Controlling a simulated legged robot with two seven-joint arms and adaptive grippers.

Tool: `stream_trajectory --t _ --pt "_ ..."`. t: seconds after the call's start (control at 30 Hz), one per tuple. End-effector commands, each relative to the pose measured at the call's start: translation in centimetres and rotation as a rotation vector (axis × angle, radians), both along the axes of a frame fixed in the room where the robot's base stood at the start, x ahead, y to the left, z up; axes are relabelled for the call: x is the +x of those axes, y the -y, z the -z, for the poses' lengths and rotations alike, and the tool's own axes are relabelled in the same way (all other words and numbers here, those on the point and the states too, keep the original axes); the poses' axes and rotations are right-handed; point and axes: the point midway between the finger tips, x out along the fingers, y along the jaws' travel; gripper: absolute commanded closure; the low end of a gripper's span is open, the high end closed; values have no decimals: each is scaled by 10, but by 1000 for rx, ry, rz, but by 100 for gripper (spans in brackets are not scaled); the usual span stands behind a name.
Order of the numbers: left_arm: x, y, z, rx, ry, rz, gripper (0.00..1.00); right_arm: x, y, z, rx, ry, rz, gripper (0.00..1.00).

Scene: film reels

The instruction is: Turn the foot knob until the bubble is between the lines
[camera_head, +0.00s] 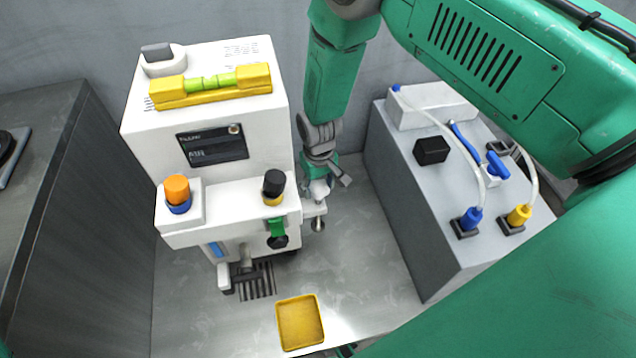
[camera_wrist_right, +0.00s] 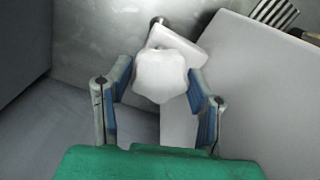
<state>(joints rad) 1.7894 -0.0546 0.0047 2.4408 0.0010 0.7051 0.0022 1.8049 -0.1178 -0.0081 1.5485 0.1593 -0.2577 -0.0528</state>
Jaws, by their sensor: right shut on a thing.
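The white machine (camera_head: 160,122) stands upright on the bench. A yellow spirit level (camera_head: 262,80) with a green vial (camera_head: 212,83) lies across its top; the bubble and lines are too small to place surely. The white lobed foot knob (camera_wrist_right: 162,76) is at the middle of the right wrist view, beside the machine's white side. My right gripper (camera_wrist_right: 160,82) has one blue-padded finger on each side of the knob and is shut on it. In the head view my right gripper (camera_head: 322,172) reaches down at the machine's right side. My left gripper is out of view.
A grey box (camera_head: 400,195) with blue and yellow plugs and cables stands to the right. A yellow tray (camera_head: 300,322) lies in front on the bench. Orange (camera_head: 176,188) and black (camera_head: 274,184) knobs stick up from the machine's front. A dark cabinet (camera_head: 105,200) is at left.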

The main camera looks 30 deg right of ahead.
Motion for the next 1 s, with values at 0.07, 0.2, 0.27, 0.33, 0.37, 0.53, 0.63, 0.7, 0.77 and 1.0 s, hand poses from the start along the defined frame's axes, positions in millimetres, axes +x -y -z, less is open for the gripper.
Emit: stream_trajectory --t 0.07,0.2,0.27,0.33,0.37,0.53,0.63,0.7,0.77,1.0 --pt "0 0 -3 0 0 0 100 1 0 -1 -1 2 58 82" --pt "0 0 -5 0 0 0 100 1 1 0 -1 1 145 82" --pt "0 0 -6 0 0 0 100 1 1 0 -2 1 174 82" --pt "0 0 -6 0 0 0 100 1 1 0 -1 1 203 82" --pt "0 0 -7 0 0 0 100 0 1 0 -1 0 214 82" --pt "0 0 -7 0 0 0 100 0 0 1 -1 0 255 82" --pt "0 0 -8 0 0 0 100 0 0 1 -1 0 266 82" --pt "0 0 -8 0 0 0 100 0 0 1 -1 -1 270 82" --pt "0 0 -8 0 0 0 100 0 0 1 -1 -1 271 82" --pt "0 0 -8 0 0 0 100 0 0 2 -1 -1 271 82"
